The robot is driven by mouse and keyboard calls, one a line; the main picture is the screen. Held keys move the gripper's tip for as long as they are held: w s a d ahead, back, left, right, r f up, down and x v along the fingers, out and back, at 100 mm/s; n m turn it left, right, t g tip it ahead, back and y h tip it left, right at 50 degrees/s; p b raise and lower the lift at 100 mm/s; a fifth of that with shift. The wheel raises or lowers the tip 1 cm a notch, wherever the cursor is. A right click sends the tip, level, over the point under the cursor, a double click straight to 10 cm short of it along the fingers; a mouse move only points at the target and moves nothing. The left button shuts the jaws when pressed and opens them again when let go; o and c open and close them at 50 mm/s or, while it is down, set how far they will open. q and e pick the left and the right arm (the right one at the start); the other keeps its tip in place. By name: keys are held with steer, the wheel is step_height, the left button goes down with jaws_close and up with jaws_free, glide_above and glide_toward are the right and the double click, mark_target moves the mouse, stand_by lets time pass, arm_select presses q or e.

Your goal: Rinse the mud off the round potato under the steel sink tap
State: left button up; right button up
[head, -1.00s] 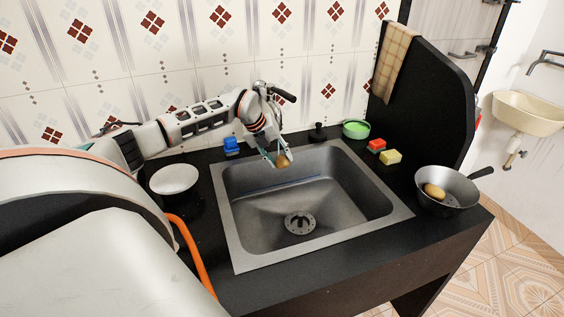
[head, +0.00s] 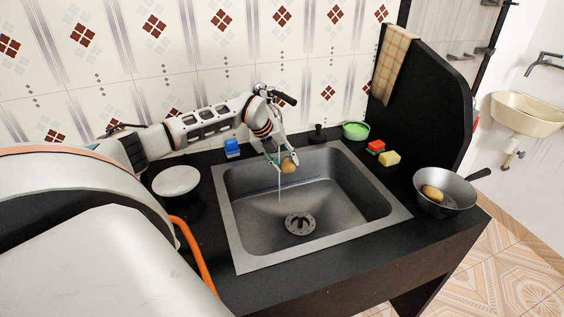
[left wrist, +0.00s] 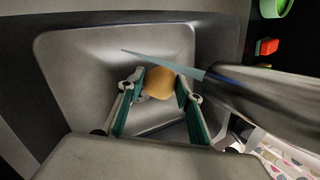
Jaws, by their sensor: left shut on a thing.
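My left gripper (head: 281,161) is shut on the round potato (head: 289,166), over the back part of the steel sink (head: 228,213). The left wrist view shows the potato (left wrist: 160,84) between the two fingertips (left wrist: 158,88). It is plain tan-brown; I see no clear mud patch on the side shown. The tap (head: 284,95) stands behind my wrist, partly hidden; its body (left wrist: 265,100) fills the right of the wrist view. A thin water stream (head: 279,187) falls just left of the potato in the head view. I cannot tell whether it touches it. My right gripper is out of view.
A pan (head: 458,198) with another potato (head: 432,192) sits at the right. A green bowl (head: 356,130), red (head: 376,146) and yellow (head: 390,158) sponges, a blue item (head: 232,148) and a white bowl (head: 176,181) stand around the sink. The basin is otherwise clear.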

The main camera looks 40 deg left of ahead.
mark_target(291, 170)
arm_select(q)
steer(key=shift+s+d+p, duration=0.4)
steer(key=shift+d, duration=0.3)
steer(key=shift+s+d+p, duration=0.35)
steer(key=shift+d, duration=0.35)
steer(key=shift+s+d+p, duration=0.3)
steer(key=shift+d, duration=0.3)
steer(key=shift+s+d+p, duration=0.25)
steer(key=shift+s+d, duration=0.05)
steer(key=shift+d, duration=0.3)
steer(key=s+d+r+p, duration=0.2)
steer(key=d+r+p, duration=0.2)
steer(key=shift+s+d, duration=0.15)
steer(key=shift+d, duration=0.05)
